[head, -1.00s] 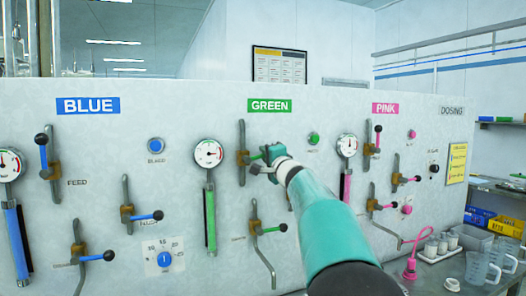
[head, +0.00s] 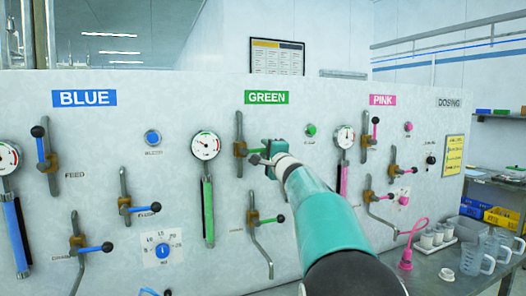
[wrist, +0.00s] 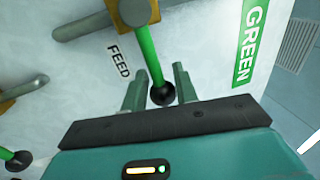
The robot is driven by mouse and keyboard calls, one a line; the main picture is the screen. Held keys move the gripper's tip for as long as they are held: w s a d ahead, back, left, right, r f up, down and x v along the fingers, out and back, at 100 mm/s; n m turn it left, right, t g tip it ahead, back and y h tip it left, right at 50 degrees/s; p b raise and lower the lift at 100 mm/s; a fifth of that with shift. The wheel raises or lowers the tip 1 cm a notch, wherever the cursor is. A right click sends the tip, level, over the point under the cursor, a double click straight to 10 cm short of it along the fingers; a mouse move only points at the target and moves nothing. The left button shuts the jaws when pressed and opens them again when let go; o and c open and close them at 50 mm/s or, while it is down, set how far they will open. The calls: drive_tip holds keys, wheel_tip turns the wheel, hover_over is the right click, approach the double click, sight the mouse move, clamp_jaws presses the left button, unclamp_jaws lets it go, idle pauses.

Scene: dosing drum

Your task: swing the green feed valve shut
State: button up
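The green feed valve has a brass body (head: 240,149) on a grey vertical pipe, below the GREEN sign. In the wrist view its green lever (wrist: 149,52) runs from the brass body (wrist: 135,10) to a black ball knob (wrist: 163,93), crosswise to the pipe. My gripper (wrist: 157,88) is open, with one finger on each side of the knob end. The knob sits closer to the right finger; whether they touch I cannot tell. In the head view my gripper (head: 268,158) is just right of the valve body and hides most of the lever.
A second green-handled valve (head: 253,218) is below, and a round green button (head: 311,131) is at upper right. A green gauge column (head: 208,210) stands to the left. Blue valves fill the left side and pink ones the right. Jugs (head: 478,260) stand on the bench at right.

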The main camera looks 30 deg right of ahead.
drive_tip(key=o, duration=0.3)
drive_tip(key=shift+s+d, duration=0.3)
drive_tip(key=shift+d, duration=0.3)
drive_tip(key=shift+w+a+f, duration=0.1)
drive_tip(key=shift+w+a, duration=0.3)
drive_tip(key=shift+a, duration=0.15)
drive_tip(key=shift+s+d, duration=0.15)
drive_tip(key=shift+s, duration=0.1)
drive_tip(key=v, duration=1.3)
drive_tip(key=shift+a+f, duration=0.15)
drive_tip(key=shift+a, duration=0.05)
drive_tip(key=shift+s, duration=0.1)
